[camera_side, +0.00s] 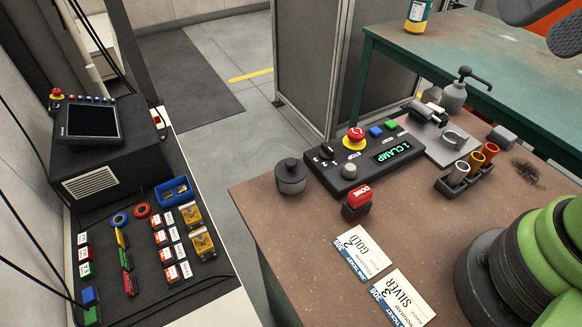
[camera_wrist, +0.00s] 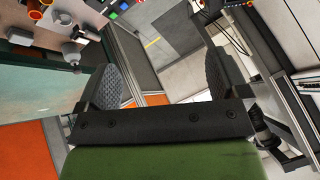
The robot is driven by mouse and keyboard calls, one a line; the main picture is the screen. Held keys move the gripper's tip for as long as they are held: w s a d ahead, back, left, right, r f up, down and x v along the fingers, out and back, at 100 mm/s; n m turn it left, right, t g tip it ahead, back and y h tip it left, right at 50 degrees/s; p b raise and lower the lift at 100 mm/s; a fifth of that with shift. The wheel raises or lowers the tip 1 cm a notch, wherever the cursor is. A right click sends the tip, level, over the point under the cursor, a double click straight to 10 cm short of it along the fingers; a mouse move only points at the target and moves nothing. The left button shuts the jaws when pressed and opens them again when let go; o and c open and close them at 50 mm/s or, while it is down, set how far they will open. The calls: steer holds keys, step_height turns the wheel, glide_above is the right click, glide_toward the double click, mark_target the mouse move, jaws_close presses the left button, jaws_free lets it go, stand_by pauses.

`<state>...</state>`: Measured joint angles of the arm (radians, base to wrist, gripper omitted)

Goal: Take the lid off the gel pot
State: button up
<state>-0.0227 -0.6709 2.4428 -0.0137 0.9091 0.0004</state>
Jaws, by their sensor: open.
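The gel pot (camera_side: 291,180) is a small dark grey round pot near the left edge of the brown work table. Its lid (camera_side: 290,164), dark with a small knob on top, sits on the pot. My gripper (camera_side: 548,22) shows only partly at the top right corner of the side view, far from the pot. In the wrist view my gripper (camera_wrist: 165,76) has its two ridged grey fingers wide apart with nothing between them. I cannot make out the pot in the wrist view.
A control box (camera_side: 362,161) with a red stop button stands right of the pot. A red DONE button (camera_side: 357,201) and two printed cards (camera_side: 362,252) lie in front. Several coloured tubes in a holder (camera_side: 467,178) and a pump bottle (camera_side: 454,97) stand farther right. A side bench (camera_side: 150,290) is at left.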

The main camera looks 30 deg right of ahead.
steer(key=w+a+f+n+g, duration=0.2)
steer(key=w+a, duration=0.1)
steer(key=w, duration=0.4)
steer(key=w+a+f+n+g, duration=0.1)
steer(key=w+a+f+g, duration=0.2)
steer(key=w, duration=0.4)
steer(key=w+a+f+n, duration=0.1)
steer(key=a+f, duration=0.1)
steer(key=f, duration=0.2)
steer(key=w+a+f+g+h, duration=0.1)
steer(key=w+a+f, duration=0.1)
steer(key=a+f, duration=0.1)
steer(key=w+a+f+n+h, duration=0.1)
steer(key=w+a+f, duration=0.1)
steer(key=f, duration=0.4)
steer(key=shift+w+a+n+g, duration=0.15)
steer(key=shift+a+n+g, duration=0.2)
steer(key=shift+a, duration=0.25)
glide_above(291, 161)
steer(key=f, duration=0.4)
steer(key=shift+s+f, duration=0.2)
steer(key=shift+f, duration=0.1)
step_height(291, 161, down, 6)
steer(key=shift+w+r, duration=0.1)
steer(key=shift+w, duration=0.05)
steer(key=c, duration=1)
